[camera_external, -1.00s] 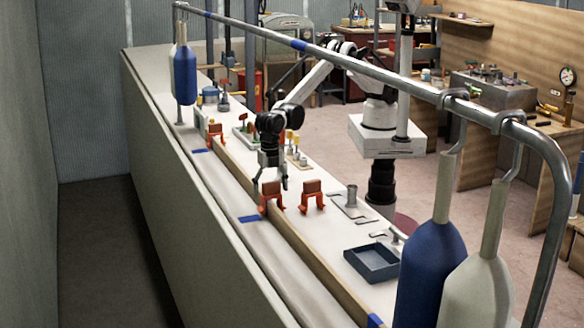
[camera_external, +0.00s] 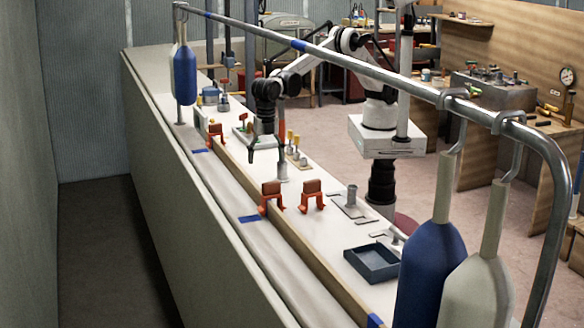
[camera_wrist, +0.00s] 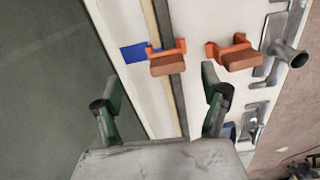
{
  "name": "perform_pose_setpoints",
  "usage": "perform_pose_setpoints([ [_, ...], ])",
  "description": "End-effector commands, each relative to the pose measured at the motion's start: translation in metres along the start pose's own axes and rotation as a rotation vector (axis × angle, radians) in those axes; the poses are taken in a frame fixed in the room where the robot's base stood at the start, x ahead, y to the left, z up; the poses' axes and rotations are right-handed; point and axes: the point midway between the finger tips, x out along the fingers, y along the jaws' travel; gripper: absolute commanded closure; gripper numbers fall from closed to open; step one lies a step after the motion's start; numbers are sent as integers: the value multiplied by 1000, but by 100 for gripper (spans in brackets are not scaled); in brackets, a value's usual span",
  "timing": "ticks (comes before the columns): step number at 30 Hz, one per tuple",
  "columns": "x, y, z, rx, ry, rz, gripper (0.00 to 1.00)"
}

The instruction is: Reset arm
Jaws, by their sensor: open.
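My gripper (camera_external: 267,148) is open and empty above the white deck, in the middle of the external view. It points down. In the wrist view its two green-grey fingers (camera_wrist: 163,95) are spread wide with nothing between them. Two orange clamps stand beyond the fingertips: one clamp (camera_external: 271,190) sits on the wooden strip beside a blue tape mark, and it also shows in the wrist view (camera_wrist: 168,66). The other clamp (camera_external: 312,187) stands on the deck to its right, and it also shows in the wrist view (camera_wrist: 238,64). My gripper is apart from both.
A third orange clamp (camera_external: 215,132) is farther along the strip. A blue tray (camera_external: 372,262) and a metal fitting (camera_external: 351,200) lie on the near deck. A steel rail (camera_external: 340,60) with hanging blue (camera_external: 432,262) and white (camera_external: 478,290) fenders runs across the foreground. Small tools (camera_external: 293,145) stand nearby.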

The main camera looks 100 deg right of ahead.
Motion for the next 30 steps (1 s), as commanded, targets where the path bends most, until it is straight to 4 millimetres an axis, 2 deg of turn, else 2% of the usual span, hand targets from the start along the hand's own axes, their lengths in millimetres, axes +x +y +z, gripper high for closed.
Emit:
perform_pose_setpoints([
  [1, -13, 3, 18, 35, 6, 9, 23],
  [7, -63, 9, 91, 202, 36, 55, 23],
  [14, -112, -2, 175, 393, 72, 109, 23],
  [22, -157, -33, 270, 618, 116, 174, 23],
  [30, -185, -85, 356, 839, 163, 239, 23],
])
